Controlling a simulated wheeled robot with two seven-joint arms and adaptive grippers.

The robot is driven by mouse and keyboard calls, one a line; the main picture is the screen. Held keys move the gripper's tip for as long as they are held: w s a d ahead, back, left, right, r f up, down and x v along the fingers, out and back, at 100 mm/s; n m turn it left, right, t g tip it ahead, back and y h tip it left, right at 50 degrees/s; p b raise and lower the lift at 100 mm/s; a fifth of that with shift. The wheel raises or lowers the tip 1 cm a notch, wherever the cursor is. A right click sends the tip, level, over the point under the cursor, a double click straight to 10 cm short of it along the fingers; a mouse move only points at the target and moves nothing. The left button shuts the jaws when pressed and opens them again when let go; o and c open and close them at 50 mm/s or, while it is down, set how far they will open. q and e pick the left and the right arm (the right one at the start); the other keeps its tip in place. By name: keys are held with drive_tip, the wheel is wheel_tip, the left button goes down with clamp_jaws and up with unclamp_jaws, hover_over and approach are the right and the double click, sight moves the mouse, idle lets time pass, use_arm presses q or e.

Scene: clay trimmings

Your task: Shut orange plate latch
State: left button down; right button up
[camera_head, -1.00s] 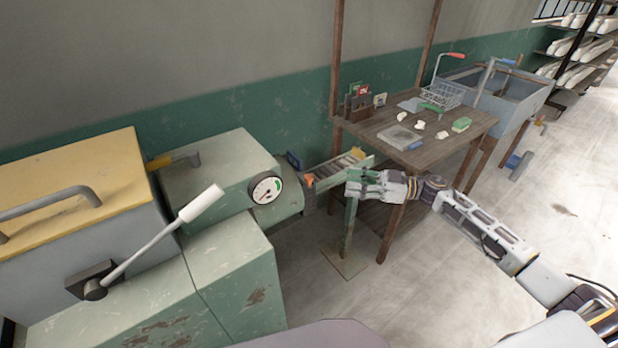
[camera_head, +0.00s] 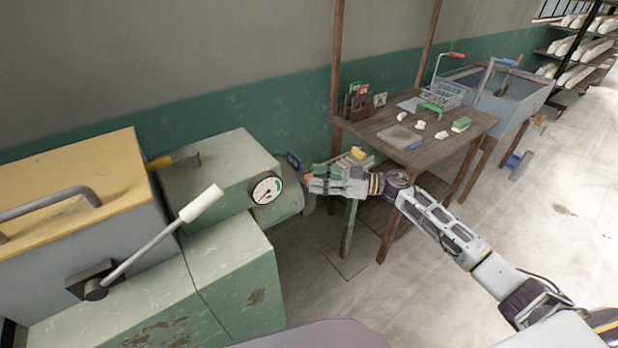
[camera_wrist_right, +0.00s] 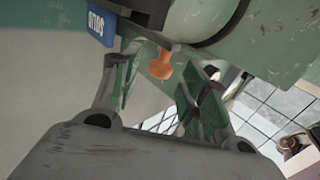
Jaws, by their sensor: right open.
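The orange latch (camera_wrist_right: 161,66) shows in the right wrist view as a small rounded knob hanging below a dark block at the machine's green barrel. It lies just beyond and between the fingertips of my right gripper (camera_wrist_right: 155,85), which is open. I cannot see contact between them. In the head view my right gripper (camera_head: 312,180) reaches in from the right to the barrel's outlet end and hides most of the latch; only a small orange bit (camera_head: 307,177) shows at its tips. My left gripper is not in view.
The green machine (camera_head: 220,165) carries a round gauge (camera_head: 266,189) and a white-handled lever (camera_head: 201,203). A blue sign (camera_wrist_right: 101,27) is beside the outlet. A wooden table (camera_head: 450,142) with several small items stands behind my right arm. Open floor lies at right.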

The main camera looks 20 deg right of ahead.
sight(309, 176)
drive_tip(key=shift+x, duration=1.6)
drive_tip(key=shift+c, duration=0.2)
clamp_jaws()
